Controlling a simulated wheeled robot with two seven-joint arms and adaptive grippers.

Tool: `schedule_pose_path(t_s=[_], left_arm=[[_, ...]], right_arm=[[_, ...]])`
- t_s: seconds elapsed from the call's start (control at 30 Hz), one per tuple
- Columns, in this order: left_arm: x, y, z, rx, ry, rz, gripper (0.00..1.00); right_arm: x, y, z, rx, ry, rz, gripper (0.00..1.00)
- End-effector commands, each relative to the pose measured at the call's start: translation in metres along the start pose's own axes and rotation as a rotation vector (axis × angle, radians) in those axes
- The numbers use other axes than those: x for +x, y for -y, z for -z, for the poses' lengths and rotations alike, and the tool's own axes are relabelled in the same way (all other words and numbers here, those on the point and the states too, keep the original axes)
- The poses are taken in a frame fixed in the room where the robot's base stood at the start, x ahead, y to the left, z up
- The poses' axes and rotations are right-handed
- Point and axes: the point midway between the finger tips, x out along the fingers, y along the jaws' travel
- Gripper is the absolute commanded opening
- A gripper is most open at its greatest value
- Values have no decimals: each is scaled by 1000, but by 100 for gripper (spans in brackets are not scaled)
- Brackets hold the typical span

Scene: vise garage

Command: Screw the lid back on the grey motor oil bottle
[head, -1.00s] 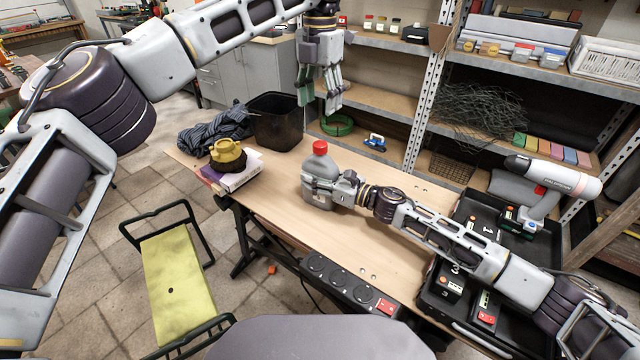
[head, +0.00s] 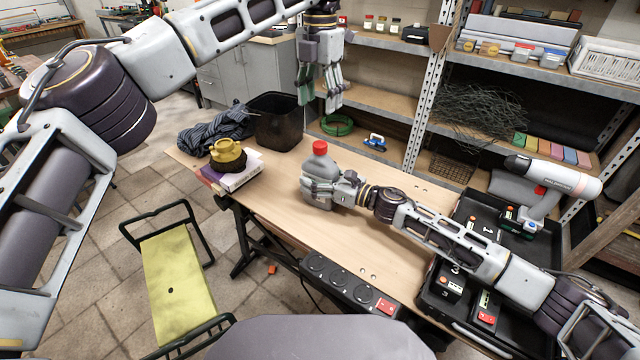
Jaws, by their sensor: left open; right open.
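The grey motor oil bottle (head: 322,166) stands upright on the workbench (head: 285,220). The red lid (head: 319,148) sits on its neck; how tightly it is screwed I cannot tell. My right gripper (head: 318,188) is open, with its fingers around the lower body of the bottle. The fingers partly hide the bottle's base and front. My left gripper (head: 320,98) is open and empty, pointing down in the air. In the head view it appears above the bottle, clear of the lid.
A yellow teapot-like object (head: 228,155) sits on books (head: 236,174) at the bench's left end, near a dark cloth (head: 215,132) and a black bin (head: 276,120). A black tray (head: 500,240) with a drill (head: 552,185) is at right. A power strip (head: 340,282) runs along the front edge.

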Motion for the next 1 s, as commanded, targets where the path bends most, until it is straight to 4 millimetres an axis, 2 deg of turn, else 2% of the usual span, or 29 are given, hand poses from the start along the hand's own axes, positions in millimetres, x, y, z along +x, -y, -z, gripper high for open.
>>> schedule_pose_path(t_s=[0.27,1.0], left_arm=[[0,0,0,0,0,0,57],[0,0,0,0,0,0,57]], right_arm=[[-18,0,1,1,-1,1,73],[-94,0,1,1,-2,1,73]])
